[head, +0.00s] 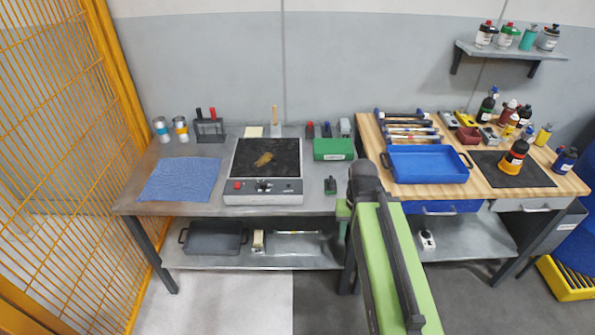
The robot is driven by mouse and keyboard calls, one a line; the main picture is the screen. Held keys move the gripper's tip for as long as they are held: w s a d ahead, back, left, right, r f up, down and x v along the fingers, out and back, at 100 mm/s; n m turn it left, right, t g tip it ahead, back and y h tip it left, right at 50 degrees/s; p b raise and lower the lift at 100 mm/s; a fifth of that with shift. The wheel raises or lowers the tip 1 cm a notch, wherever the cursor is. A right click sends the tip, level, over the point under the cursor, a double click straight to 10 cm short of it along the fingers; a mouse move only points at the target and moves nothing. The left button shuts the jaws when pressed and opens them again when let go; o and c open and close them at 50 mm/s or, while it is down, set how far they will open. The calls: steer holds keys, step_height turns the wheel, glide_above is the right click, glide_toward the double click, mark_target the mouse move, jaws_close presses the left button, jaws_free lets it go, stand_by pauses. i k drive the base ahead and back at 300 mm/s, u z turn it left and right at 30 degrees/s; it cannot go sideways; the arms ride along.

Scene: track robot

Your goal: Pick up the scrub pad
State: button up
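I cannot say for sure which object is the scrub pad. A small dark green item (330,185) lies at the right front of the left grey bench (215,200), right of the black-topped hot plate (265,198). A small pale yellow flat piece (253,131) lies behind the hot plate. A golden-brown patch (264,159) is on the black top. My green arm rises from the bottom of the view to a dark joint near the gap between the benches. My gripper's fingers do not show.
A blue cloth (180,179) lies left of the hot plate, and a green box (333,149) stands behind it to the right. The right wooden bench (480,200) holds a blue tray (428,165) and several bottles. A yellow mesh fence (60,150) closes the left side.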

mark_target(331, 183)
steer(key=k, duration=0.65)
steer(key=u, duration=0.55)
steer(key=i, duration=1.15)
steer(key=u, duration=0.6)
steer(key=i, duration=0.7)
steer(key=u, duration=0.05)
